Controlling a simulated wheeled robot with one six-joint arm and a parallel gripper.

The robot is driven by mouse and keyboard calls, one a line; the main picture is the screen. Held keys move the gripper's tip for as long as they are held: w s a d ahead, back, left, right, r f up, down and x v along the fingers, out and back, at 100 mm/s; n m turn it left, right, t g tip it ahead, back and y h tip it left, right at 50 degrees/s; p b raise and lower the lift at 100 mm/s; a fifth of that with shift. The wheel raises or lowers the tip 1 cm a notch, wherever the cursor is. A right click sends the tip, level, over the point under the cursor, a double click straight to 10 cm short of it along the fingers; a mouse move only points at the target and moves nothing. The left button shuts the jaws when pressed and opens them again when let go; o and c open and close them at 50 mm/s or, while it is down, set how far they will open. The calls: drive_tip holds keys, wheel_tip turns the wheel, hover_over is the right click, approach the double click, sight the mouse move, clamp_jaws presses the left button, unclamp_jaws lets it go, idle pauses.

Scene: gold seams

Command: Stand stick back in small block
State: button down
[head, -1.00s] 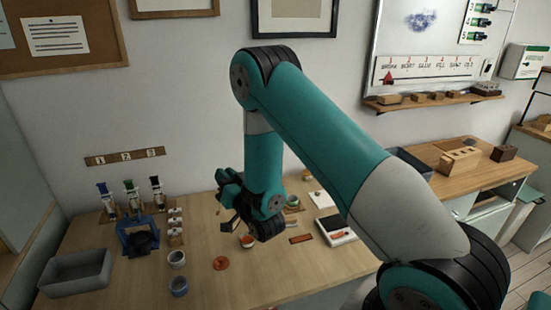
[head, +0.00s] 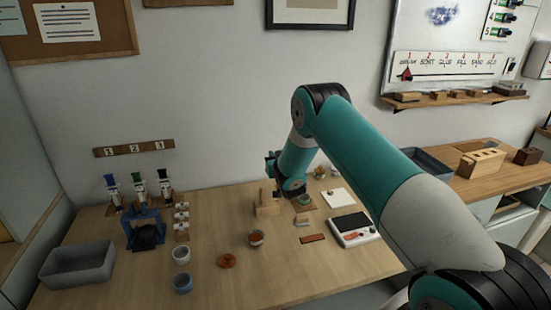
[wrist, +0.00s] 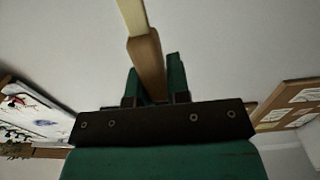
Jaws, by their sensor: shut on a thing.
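In the wrist view the stick (wrist: 149,62) is a wooden piece with a brown lower part and a paler far end that runs out of the top of the picture. My gripper (wrist: 154,88) is shut on its brown part, with a green finger on each side. Whether the stick touches the block cannot be told; the gripper and arm partly cover that spot.
A scale (head: 354,229) stands to the right. A grey bin (head: 78,262), a blue stand (head: 145,230) and two small cups (head: 181,254) are at the left.

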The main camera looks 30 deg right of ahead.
drive_tip(key=shift+f+b, duration=0.9)
drive_tip(key=shift+f, duration=1.1)
drive_tip(key=shift+f+b, duration=0.9)
drive_tip(key=shift+b, duration=0.75)
drive_tip(key=shift+f+b, duration=2.05)
drive_tip(key=shift+b, duration=0.45)
idle(1.0)
idle(0.4)
drive_tip(key=c, duration=1)
unclamp_jaws()
